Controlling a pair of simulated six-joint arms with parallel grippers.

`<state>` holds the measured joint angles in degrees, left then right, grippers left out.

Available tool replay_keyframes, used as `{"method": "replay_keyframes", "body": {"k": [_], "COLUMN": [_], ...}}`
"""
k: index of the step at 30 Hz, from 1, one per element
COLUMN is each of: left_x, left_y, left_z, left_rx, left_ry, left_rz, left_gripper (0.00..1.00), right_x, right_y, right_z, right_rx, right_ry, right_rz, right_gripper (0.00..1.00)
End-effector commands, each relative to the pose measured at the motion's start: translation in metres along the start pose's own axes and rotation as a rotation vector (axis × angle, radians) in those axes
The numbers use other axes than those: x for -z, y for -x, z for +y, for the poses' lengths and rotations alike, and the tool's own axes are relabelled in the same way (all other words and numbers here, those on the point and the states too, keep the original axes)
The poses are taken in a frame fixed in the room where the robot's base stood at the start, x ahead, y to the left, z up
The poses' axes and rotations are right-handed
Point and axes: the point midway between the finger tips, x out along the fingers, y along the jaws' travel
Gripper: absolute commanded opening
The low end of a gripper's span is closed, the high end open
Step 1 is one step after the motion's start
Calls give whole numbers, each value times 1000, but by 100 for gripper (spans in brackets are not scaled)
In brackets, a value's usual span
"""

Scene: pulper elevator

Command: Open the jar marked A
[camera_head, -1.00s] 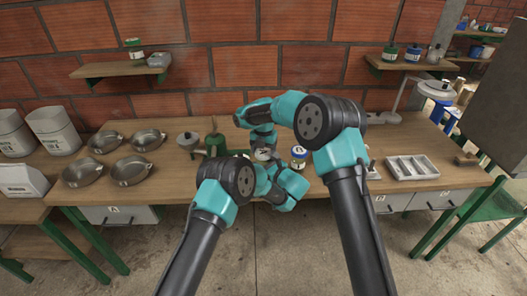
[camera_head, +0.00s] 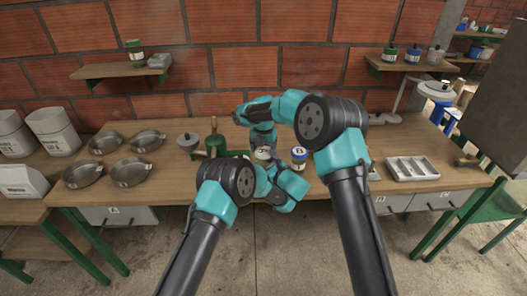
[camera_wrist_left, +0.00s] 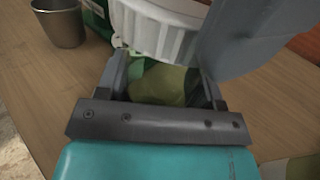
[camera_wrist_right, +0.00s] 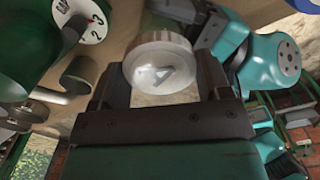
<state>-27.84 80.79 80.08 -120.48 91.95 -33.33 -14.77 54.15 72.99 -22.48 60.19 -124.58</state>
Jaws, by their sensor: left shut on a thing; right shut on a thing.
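The jar marked A has a pale round lid (camera_wrist_right: 160,65) with the letter A on top, facing the right wrist camera. My right gripper (camera_wrist_right: 163,72) is shut on this lid, one finger on each side. In the left wrist view the lid's white ribbed side (camera_wrist_left: 160,27) shows above the greenish jar body (camera_wrist_left: 160,85). My left gripper (camera_wrist_left: 162,72) is shut on that body. In the head view the jar (camera_head: 263,154) is small and partly hidden by my arms. I cannot tell whether the lid is still seated on the jar.
A jar marked B (camera_head: 299,158) stands just right of jar A. A green machine (camera_head: 215,143) stands to the left, with several metal pans (camera_head: 131,171) beyond it. A white divided tray (camera_head: 411,168) lies to the right. A metal cup (camera_wrist_left: 62,24) shows in the left wrist view.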

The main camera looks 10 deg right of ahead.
Motion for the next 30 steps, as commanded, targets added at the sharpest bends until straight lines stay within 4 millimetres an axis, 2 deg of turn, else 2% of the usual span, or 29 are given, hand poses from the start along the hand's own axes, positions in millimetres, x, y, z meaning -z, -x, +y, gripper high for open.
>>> {"method": "replay_keyframes", "body": {"k": [9, 23, 30], "left_x": [0, 0, 0], "left_y": [0, 0, 0], "left_z": [0, 0, 0], "left_rx": [0, 0, 0], "left_ry": [0, 0, 0], "left_rz": [0, 0, 0], "left_gripper": [0, 0, 0], "right_x": [0, 0, 0], "right_y": [9, 12, 36], "right_z": [0, 0, 0], "right_rx": [-1, -1, -1], "right_ry": [0, 0, -1], "right_rz": [-1, -1, -2], "right_gripper": [42, 42, 42]}}
